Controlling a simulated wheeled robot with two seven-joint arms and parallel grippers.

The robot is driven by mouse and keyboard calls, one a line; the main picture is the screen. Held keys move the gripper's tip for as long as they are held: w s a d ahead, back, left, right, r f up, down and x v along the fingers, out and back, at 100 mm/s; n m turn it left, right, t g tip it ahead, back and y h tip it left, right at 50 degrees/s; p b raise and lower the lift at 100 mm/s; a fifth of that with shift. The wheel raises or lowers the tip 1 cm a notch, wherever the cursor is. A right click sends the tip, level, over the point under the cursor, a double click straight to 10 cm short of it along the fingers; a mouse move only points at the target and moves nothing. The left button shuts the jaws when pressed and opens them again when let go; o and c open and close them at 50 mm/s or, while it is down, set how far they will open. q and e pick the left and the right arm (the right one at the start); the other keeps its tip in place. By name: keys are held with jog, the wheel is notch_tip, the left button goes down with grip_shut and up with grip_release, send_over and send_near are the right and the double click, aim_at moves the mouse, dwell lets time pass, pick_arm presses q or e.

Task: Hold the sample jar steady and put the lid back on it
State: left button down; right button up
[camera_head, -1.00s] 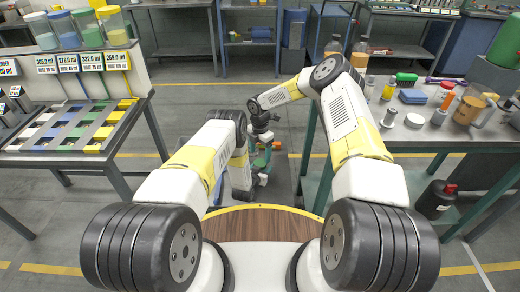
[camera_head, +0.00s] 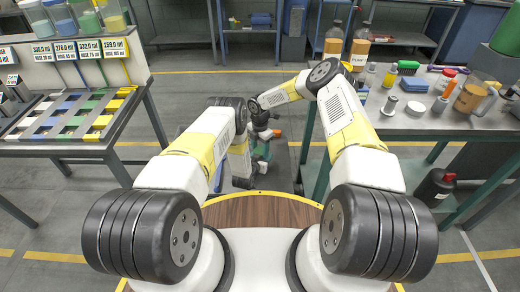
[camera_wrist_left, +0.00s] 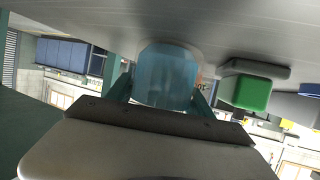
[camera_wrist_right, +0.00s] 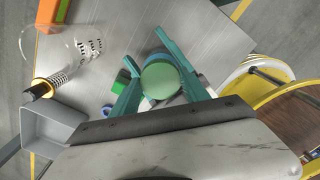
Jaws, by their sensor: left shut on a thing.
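In the left wrist view a translucent blue sample jar (camera_wrist_left: 167,75) stands between the teal fingers of my left gripper (camera_wrist_left: 165,95), which is shut on it. A metal surface shows right behind the jar. In the right wrist view a round green lid (camera_wrist_right: 160,80) lies between the teal fingers of my right gripper (camera_wrist_right: 158,72). The fingers flank it closely, but I cannot tell whether they press on it. In the head view my right gripper (camera_head: 263,150) is small, and my arms hide the jar.
A green block (camera_wrist_left: 250,92) stands close to the jar. In the right wrist view an orange block (camera_wrist_right: 50,12), a grey box (camera_wrist_right: 48,130) and a clear vessel (camera_wrist_right: 75,42) lie around the metal surface (camera_wrist_right: 205,30). A crowded bench (camera_head: 420,122) stands at the right of the head view.

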jog(key=c, duration=0.4)
jog(key=o, duration=1.6)
jog(key=shift+c, duration=0.2)
jog(key=shift+r, duration=2.25)
notch_tip(320, 180, up, 4)
jog(key=n, duration=0.4)
jog(key=shift+f+n, duration=0.25)
jog(key=shift+n, duration=0.05)
jog(key=shift+f, duration=0.1)
